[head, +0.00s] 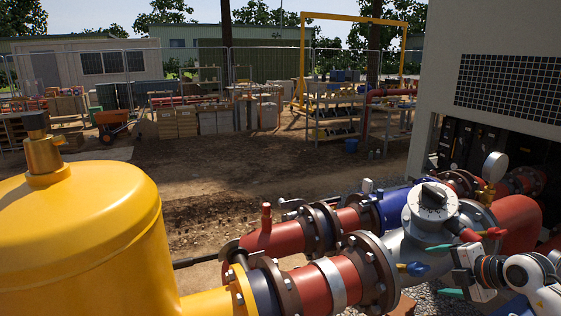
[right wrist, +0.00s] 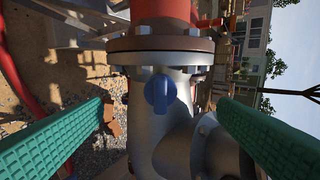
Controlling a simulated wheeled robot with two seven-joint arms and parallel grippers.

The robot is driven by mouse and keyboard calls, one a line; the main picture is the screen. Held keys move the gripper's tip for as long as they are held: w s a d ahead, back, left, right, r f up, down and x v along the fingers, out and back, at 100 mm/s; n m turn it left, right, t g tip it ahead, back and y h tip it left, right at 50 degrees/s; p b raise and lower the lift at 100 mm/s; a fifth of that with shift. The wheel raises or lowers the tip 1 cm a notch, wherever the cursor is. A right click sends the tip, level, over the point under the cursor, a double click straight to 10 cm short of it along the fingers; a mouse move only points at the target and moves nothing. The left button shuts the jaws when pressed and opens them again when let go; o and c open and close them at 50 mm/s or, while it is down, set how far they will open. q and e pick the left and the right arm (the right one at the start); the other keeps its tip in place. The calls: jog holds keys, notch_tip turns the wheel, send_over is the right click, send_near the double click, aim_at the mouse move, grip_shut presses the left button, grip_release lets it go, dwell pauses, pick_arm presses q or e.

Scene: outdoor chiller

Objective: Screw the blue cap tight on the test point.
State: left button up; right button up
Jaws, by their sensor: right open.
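The blue cap (head: 416,269) sits on the side of the grey pipe body, just right of a bolted flange. A small yellowish piece, likely the test point (head: 401,267), shows at its left end. In the right wrist view the cap (right wrist: 160,92) is near the middle, its wing upright in the picture, in front of the grey pipe (right wrist: 150,140). My right gripper (head: 433,270) is open, its green fingers spread above and below the cap's level. In the wrist view the fingers (right wrist: 163,106) stand wide on either side, apart from the cap. My left gripper is not in view.
A bolted flange (head: 372,272) and red pipe (head: 318,287) lie left of the cap. A grey valve body (head: 432,205) with a red handle (head: 467,234) rises above it. A yellow tank (head: 80,235) fills the left. Gravel lies below.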

jog(key=v, duration=0.7)
jog(key=shift+s+r, duration=0.2)
jog(key=shift+s, duration=0.05)
